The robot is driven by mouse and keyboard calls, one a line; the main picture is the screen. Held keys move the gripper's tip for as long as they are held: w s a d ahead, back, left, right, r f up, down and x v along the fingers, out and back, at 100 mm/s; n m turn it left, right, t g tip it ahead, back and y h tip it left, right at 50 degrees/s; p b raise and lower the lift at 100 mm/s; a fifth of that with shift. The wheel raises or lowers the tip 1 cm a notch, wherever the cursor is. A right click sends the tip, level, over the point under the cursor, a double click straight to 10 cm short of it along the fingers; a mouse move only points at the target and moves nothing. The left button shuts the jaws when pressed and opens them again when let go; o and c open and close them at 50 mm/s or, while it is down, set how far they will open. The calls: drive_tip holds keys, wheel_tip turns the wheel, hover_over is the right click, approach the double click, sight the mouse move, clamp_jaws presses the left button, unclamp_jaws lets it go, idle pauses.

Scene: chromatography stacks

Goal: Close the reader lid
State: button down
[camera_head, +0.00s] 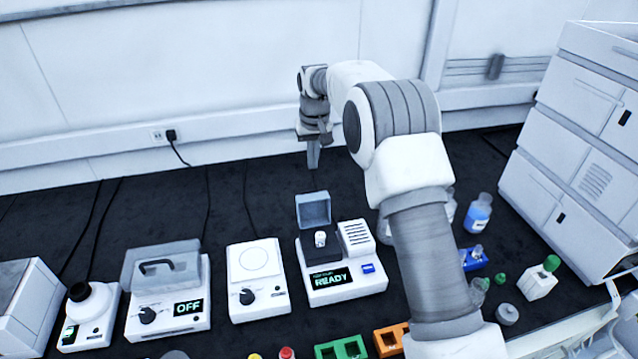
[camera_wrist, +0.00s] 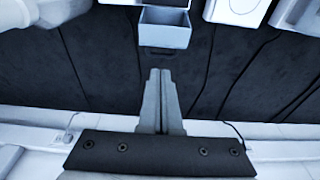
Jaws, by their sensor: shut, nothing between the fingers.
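The reader (camera_head: 345,284) is a white box with a dark well block and a display showing READY. Its blue-grey lid (camera_head: 313,208) stands open, upright at the back of the well. A small white-capped vial (camera_head: 320,239) sits in the well. My gripper (camera_head: 313,168) is shut and empty, pointing down behind and above the lid, on the wall side. In the wrist view my closed fingers (camera_wrist: 160,72) end just short of the lid (camera_wrist: 166,28), with a gap between them.
A white stirrer-like device (camera_head: 258,280) and a device showing OFF (camera_head: 168,300) stand left of the reader. A blue-filled bottle (camera_head: 477,214) and a white instrument stack (camera_head: 570,150) stand right. Green and orange racks (camera_head: 342,348) are in front. Cables cross the dark bench behind.

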hover_over(312, 206)
drive_tip(key=w, duration=0.2)
wheel_tip(312, 206, down, 10)
drive_tip(key=shift+a+f+p, duration=0.15)
drive_tip(key=shift+f+p, duration=0.1)
drive_tip(key=shift+p, duration=0.1)
drive_tip(key=shift+b, duration=0.4)
drive_tip(key=shift+s+r+b, duration=0.2)
drive_tip(key=shift+s+b, duration=0.05)
drive_tip(key=shift+b, duration=0.25)
